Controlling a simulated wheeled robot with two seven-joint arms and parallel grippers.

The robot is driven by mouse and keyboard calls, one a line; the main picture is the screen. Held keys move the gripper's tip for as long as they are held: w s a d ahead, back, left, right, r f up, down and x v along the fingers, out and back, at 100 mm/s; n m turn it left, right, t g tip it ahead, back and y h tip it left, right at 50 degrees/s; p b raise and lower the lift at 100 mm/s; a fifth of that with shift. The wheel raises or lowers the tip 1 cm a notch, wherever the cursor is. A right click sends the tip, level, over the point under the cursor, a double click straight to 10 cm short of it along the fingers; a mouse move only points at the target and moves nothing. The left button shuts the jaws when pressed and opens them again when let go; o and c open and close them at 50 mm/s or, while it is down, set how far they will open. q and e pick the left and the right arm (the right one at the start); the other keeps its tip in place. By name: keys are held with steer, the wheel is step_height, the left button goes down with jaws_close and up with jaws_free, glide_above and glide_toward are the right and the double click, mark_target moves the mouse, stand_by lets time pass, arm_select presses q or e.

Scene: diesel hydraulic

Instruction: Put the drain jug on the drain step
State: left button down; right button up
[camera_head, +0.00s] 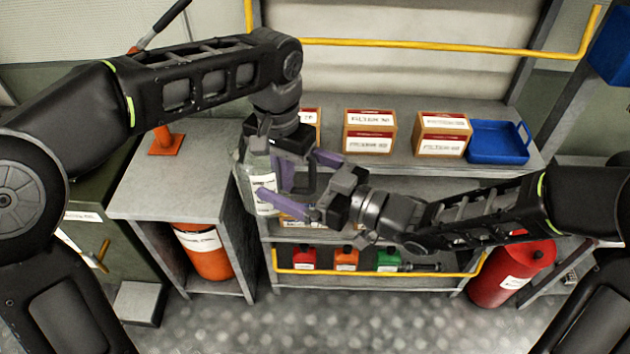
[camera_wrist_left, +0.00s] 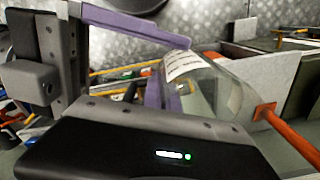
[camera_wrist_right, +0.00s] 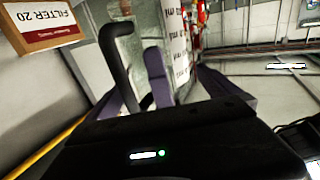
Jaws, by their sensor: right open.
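The drain jug (camera_head: 262,186) is a clear container with a white label, upright in front of the gap between the grey cabinet and the shelf unit. It also shows in the left wrist view (camera_wrist_left: 215,90) and the right wrist view (camera_wrist_right: 170,45). My left gripper (camera_head: 290,172) comes from above and is shut on the jug; the exact contact is partly hidden. My right gripper (camera_head: 292,196) is open at the jug's right side, its purple fingers near the jug and its dark handle (camera_wrist_right: 113,60). A low grey block (camera_head: 139,301) on the floor looks like the drain step.
The grey cabinet (camera_head: 180,185) with an orange canister (camera_head: 203,252) stands left. Filter boxes (camera_head: 370,132) and a blue tray (camera_head: 498,143) fill the shelf at right. A yellow rail (camera_head: 380,272) fronts the lower shelf. A red cylinder (camera_head: 510,272) stands right. Front floor is clear.

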mark_target(272, 166)
steer(key=shift+x, duration=2.1)
steer(key=shift+c, duration=0.2)
steer(key=c, duration=1.1)
arm_select(q)
steer(key=c, duration=1.6)
jaws_free()
arm_select(e)
steer(key=shift+c, duration=0.2)
